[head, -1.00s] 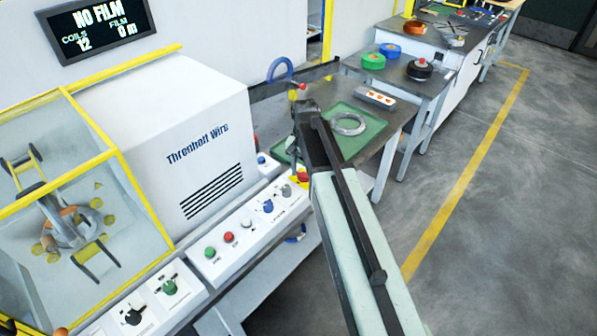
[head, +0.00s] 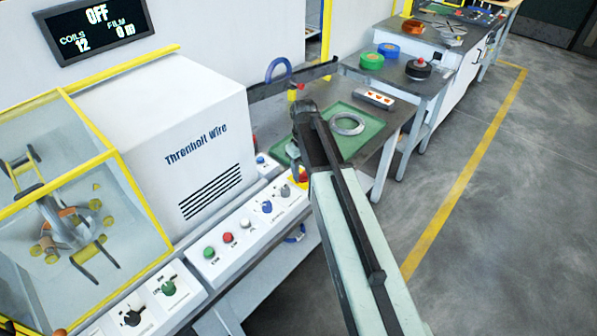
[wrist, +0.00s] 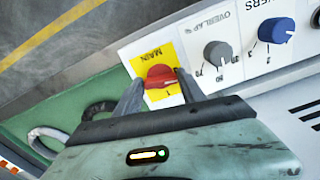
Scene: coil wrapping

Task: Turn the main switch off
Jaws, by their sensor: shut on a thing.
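The main switch is a red knob (wrist: 160,74) on a yellow plate (wrist: 146,62) marked MAIN, in the wrist view. My gripper (wrist: 160,86) has a finger on each side of the knob and is shut on it. In the head view only a bit of the yellow plate (head: 304,177) shows at the far end of the control panel, mostly hidden behind my arm. The display (head: 97,30) at the top left reads OFF, with COILS 12 and FILM 0 m.
A grey overlap knob (wrist: 217,53) and a blue layers knob (wrist: 276,31) sit beside the switch. Green and red buttons (head: 227,238) are farther along the panel. A green tray (head: 372,130) holding a coil lies on the table beyond. Open floor is at the right.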

